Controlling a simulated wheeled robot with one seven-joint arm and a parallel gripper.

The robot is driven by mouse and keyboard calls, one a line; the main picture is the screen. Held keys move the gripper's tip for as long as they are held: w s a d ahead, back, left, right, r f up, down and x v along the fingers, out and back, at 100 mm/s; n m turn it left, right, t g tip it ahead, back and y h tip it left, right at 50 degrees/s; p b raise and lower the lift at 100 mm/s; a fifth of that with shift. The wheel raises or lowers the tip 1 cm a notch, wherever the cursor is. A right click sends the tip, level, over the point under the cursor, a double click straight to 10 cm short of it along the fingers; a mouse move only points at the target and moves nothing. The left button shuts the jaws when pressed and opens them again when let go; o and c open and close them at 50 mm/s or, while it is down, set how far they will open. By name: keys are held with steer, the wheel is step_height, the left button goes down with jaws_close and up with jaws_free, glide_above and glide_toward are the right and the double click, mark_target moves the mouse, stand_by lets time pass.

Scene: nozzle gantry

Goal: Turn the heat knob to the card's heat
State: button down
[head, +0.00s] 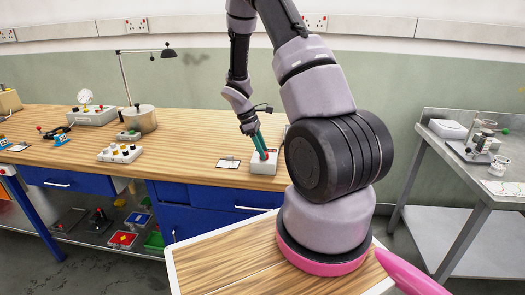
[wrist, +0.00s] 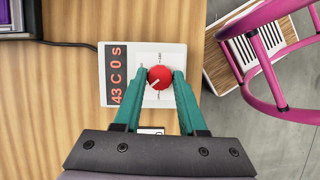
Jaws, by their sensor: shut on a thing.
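A white control box (wrist: 139,54) stands near the edge of the wooden bench, and it also shows in the head view (head: 259,168). Its dark display (wrist: 115,75) reads "43 C 0 s" in red, sideways in the wrist view. The red heat knob (wrist: 159,77) is on its top, with a pale pointer line slanting to the lower left in the wrist view. My gripper (wrist: 159,72) has its teal fingers on both sides of the knob, shut on it; it shows in the head view too (head: 262,148). A white card (head: 228,163) lies left of the box; its writing is unreadable.
On the bench (head: 190,135) are a white button box (head: 119,153), a pot (head: 140,118) and a desk lamp (head: 122,75). A grey side table (head: 450,150) holds glassware at right. The bench around the control box is mostly clear.

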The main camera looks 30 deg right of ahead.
steer(key=shift+m+g+y, duration=0.3)
steer(key=shift+m, duration=0.8)
steer(key=shift+c, duration=2.4)
jaws_free()
steer(key=v, duration=1)
steer(key=shift+w+r, duration=0.25)
steer(key=shift+r, duration=0.1)
